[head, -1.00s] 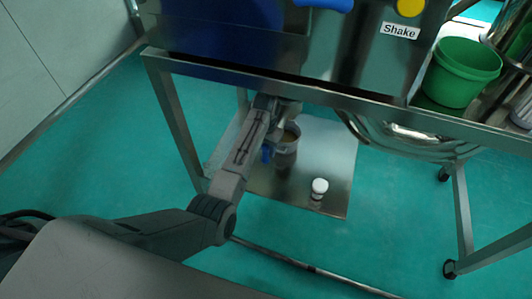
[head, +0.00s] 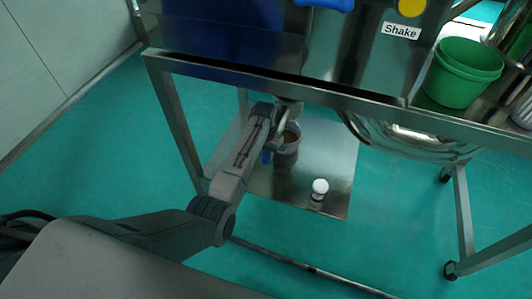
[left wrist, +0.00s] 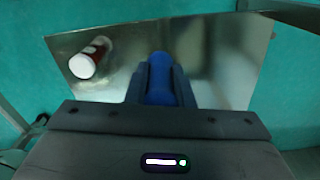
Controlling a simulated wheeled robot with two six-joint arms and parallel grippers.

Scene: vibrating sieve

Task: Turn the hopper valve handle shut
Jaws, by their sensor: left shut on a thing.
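The blue valve handle (left wrist: 158,72) lies between the fingers of my left gripper (left wrist: 160,88) in the left wrist view, and the gripper is shut on it. In the head view a small blue part (head: 266,157) shows beside my left arm, under the frame's front rail. The arm hides most of the gripper and valve there, so the handle's exact angle is hard to tell. My right gripper is in neither view.
A cup-like container (head: 287,153) stands on the lower metal shelf (head: 325,145). A white-capped bottle (head: 320,188) stands nearby; it also shows in the left wrist view (left wrist: 88,60). A green bucket (head: 460,75) sits on the upper right. The frame rail (head: 330,97) crosses above my arm.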

